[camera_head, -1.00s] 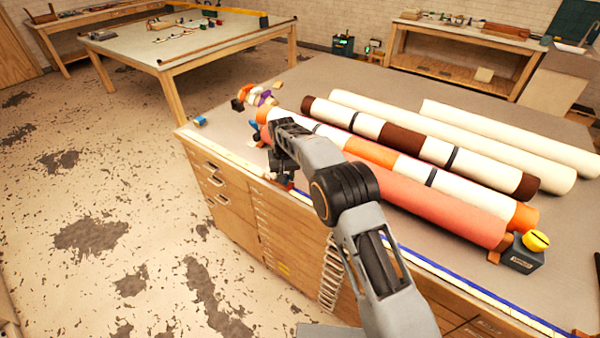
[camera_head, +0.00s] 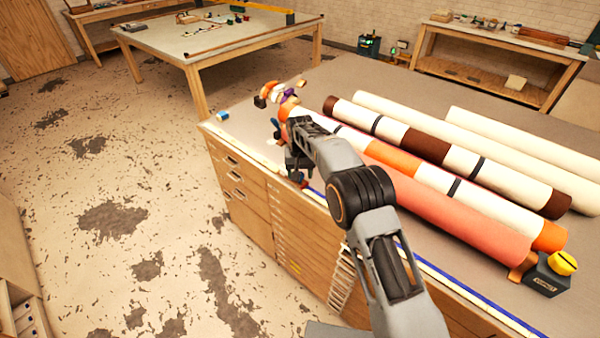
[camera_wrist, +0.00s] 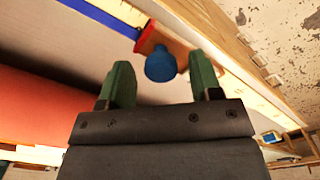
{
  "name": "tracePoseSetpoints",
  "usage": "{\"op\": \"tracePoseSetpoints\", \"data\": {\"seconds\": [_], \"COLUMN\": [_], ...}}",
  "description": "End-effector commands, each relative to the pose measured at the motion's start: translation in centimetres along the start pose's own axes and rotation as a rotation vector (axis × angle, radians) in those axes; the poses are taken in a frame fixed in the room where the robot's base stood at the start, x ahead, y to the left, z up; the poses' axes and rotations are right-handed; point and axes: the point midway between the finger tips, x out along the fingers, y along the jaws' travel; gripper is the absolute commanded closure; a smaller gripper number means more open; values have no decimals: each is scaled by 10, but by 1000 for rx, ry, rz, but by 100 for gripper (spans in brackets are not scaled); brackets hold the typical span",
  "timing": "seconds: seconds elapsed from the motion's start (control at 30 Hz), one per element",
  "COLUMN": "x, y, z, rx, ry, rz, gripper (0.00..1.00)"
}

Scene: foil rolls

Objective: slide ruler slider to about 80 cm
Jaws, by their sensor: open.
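The ruler (camera_head: 470,291) is a pale strip with a blue band along the table's front edge. Its slider (camera_head: 297,178) shows as a small reddish piece under my gripper (camera_head: 293,160) in the head view, toward the left end of the edge. In the wrist view, the slider's brown and red block (camera_wrist: 157,38) carries a round blue knob (camera_wrist: 161,66). My gripper (camera_wrist: 161,68) is open there, its green fingers on either side of the knob with visible gaps. The ruler's marks are too small to read.
Several large rolls (camera_head: 425,205) lie on the table behind the ruler, the coral one nearest. A dark block with a yellow top (camera_head: 548,275) stands near the right front. A small blue and white item (camera_head: 222,116) sits at the left corner. Open floor lies left.

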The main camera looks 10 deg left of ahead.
Motion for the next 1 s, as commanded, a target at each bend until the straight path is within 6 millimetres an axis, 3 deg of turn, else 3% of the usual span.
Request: {"op": "tracePoseSetpoints", "data": {"seconds": [0.27,0.7,1.0], "x": [-12,-99,-134], "y": [0,0,0], "z": [0,-1,0], "rx": [0,0,0], "ry": [1,3,1], "rz": [-1,-1,0], "gripper": [42,42,42]}}
